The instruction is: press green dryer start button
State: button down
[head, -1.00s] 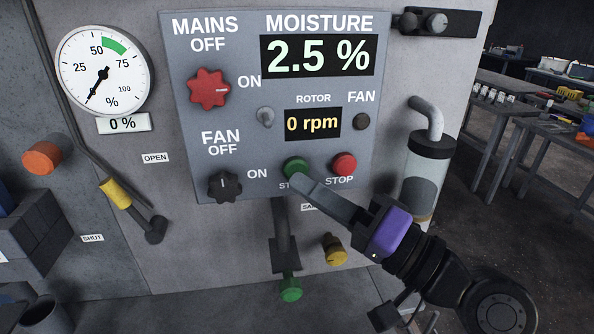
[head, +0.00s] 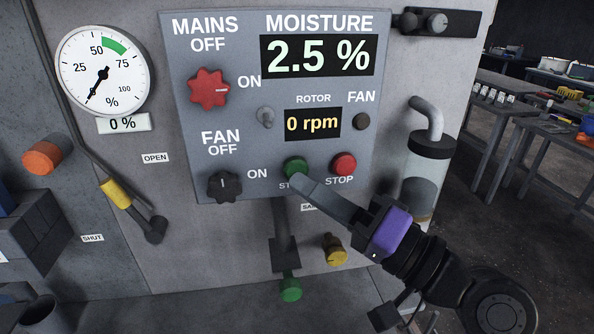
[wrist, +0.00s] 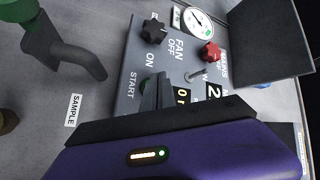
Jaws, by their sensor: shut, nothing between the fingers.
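The green start button (head: 295,167) sits low on the grey control panel (head: 182,120), its label partly covered by my gripper. My gripper (head: 297,181) is shut and empty, with its tips at the lower edge of the green button in the head view. I cannot tell whether the tips touch it. In the wrist view the closed fingers (wrist: 158,92) point at the panel near the START label, and they hide most of the button. The rotor display (head: 313,124) reads 0 rpm.
The red stop button (head: 344,164) is just right of the green one. The red mains knob (head: 208,89) and black fan knob (head: 224,186) are on the panel's left. A glass jar with a pipe (head: 430,165) stands right of the panel. A yellow knob (head: 334,250) is below.

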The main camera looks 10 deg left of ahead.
jog(key=shift+w, duration=0.15)
jog(key=shift+w+a, duration=0.1)
jog(key=shift+w, duration=0.15)
jog(key=shift+w+a, duration=0.1)
jog(key=shift+w, duration=0.35)
dwell(1.1)
jog(key=shift+s, duration=0.1)
jog(key=shift+s+d, duration=0.25)
jog(key=shift+s, duration=0.5)
jog(key=s, duration=0.2)
jog(key=s+d, duration=0.1)
jog(key=s, duration=0.2)
jog(key=shift+d, duration=0.2)
dwell(0.7)
